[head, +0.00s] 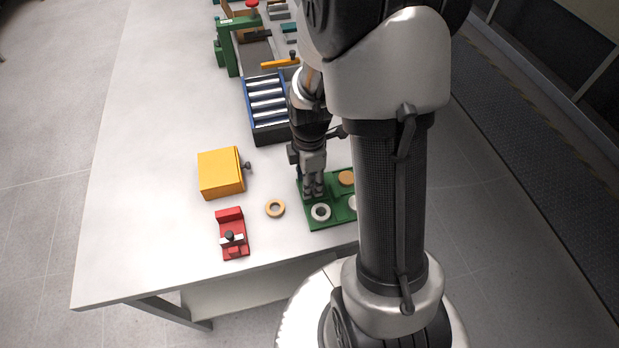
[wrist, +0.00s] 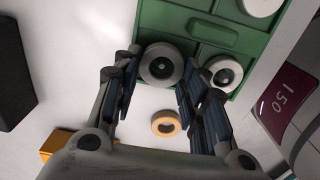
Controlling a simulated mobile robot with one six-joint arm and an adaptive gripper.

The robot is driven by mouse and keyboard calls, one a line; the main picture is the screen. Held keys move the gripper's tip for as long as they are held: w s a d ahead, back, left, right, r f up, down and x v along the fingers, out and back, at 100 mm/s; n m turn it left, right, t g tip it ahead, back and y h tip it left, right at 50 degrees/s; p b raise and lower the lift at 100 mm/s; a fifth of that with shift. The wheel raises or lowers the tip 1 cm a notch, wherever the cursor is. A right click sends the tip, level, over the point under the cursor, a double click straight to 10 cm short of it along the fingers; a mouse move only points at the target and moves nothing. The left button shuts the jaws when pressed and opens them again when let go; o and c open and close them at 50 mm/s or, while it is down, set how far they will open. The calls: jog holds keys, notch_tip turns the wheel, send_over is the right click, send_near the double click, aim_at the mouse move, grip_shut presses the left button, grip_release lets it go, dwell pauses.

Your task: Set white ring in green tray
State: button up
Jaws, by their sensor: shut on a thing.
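A white ring (wrist: 149,72) is between my gripper's fingertips (wrist: 160,67) in the wrist view, above or in a corner compartment of the green tray (wrist: 205,17). A small round grey peg or knob shows in its hole. I cannot tell whether the ring rests on the tray floor. In the head view my gripper (head: 313,190) points down over the left rear part of the tray (head: 340,222) and hides this ring. A second white ring (wrist: 214,72) lies in the neighbouring compartment, also seen in the head view (head: 313,213). A third white piece (wrist: 261,5) is partly cut off.
A wooden ring (head: 269,209) lies on the table left of the tray. An orange disc (head: 347,177) sits in a rear compartment. A yellow box (head: 220,173) and red fixture (head: 232,246) stand further left. A blue roller rack (head: 266,102) is behind.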

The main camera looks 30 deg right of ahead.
jog(key=shift+f+b, duration=0.3)
jog(key=shift+f, duration=0.1)
dwell(0.5)
jog(key=o, duration=1.1)
jog(key=shift+o, duration=0.3)
jog(key=shift+o, duration=1.3)
jog(key=shift+r, duration=0.15)
notch_tip(320, 180, up, 7)
jog(key=p, duration=0.6)
